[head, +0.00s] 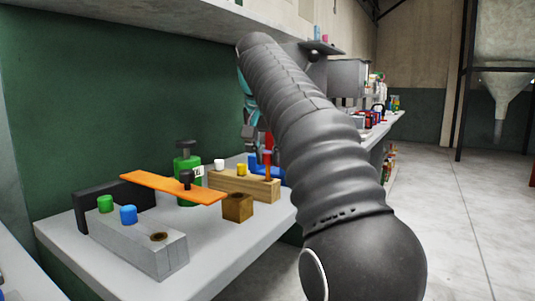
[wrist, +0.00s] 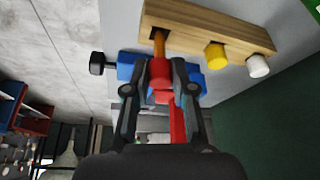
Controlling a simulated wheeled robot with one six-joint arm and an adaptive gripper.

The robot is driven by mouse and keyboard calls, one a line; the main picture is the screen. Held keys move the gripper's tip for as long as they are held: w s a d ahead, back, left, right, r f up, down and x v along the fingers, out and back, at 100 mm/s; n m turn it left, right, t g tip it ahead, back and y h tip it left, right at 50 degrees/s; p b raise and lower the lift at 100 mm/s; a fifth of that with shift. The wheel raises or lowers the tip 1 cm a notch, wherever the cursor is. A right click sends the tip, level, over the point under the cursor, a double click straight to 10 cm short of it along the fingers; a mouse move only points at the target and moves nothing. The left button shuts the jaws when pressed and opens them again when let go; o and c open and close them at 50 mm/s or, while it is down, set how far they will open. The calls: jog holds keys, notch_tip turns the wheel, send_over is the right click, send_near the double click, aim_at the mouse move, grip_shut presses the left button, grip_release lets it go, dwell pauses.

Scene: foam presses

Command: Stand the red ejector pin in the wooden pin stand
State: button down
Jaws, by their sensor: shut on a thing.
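The wooden pin stand (head: 240,190) lies on the grey bench, with a white pin (head: 219,164) and a yellow pin (head: 242,169) standing in it. In the wrist view the stand (wrist: 185,22) has a dark hole at its left end. My gripper (wrist: 160,82) is shut on the red ejector pin (wrist: 160,70). The pin's orange shaft meets that hole; how deep it sits I cannot tell. In the head view the red pin (head: 267,162) looks upright at the stand's right end, and my arm partly hides the gripper.
A blue object (wrist: 128,68) with a black knob lies just behind the stand. A small wooden block (head: 237,208), an orange bar (head: 165,186), a green bottle (head: 187,165) and a grey block (head: 140,244) with green and blue pegs crowd the bench's left side.

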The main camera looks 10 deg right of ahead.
aim_at(267, 160)
jog(key=shift+f+b, duration=1.35)
jog(key=shift+f, duration=0.55)
jog(key=c, duration=0.9)
grip_release()
jog(key=shift+r, duration=0.15)
jog(key=shift+v, duration=3.6)
jog(key=shift+s, duration=0.1)
